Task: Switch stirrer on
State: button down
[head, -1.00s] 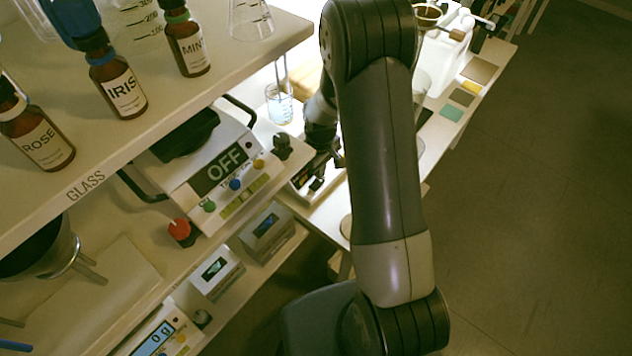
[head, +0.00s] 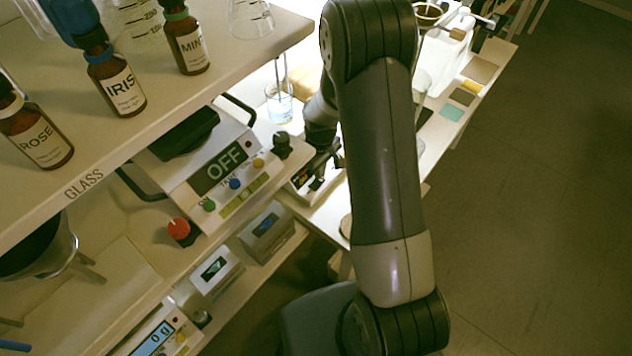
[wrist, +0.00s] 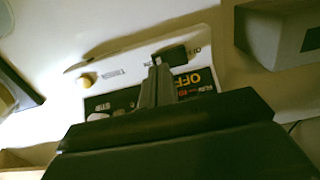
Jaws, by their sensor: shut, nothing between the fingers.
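The stirrer is a pale device with a dark panel. In the wrist view its panel (wrist: 205,82) shows yellow "OFF" lettering, upside down, with a yellow knob (wrist: 86,80) and a black rocker-like switch (wrist: 176,52). In the head view the stirrer (head: 303,180) is partly hidden by my arm. My gripper (wrist: 157,68) is shut and empty, its fingertips right over the panel beside the black switch. I cannot tell whether they touch it. In the head view my gripper (head: 322,168) points down at the stirrer, partly hidden.
A shelf with bottles (head: 117,82) overhangs the left. Open floor (head: 530,220) lies right.

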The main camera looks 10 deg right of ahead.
jog(key=shift+f+b, duration=0.65)
jog(key=shift+f, duration=0.15)
dwell(0.4)
jog(key=shift+r+p, duration=2.15)
jog(key=shift+r, duration=1.4)
jog(key=shift+f, duration=0.15)
notch_tip(320, 180, down, 7)
jog(key=b, duration=0.4)
jog(key=shift+r, duration=0.2)
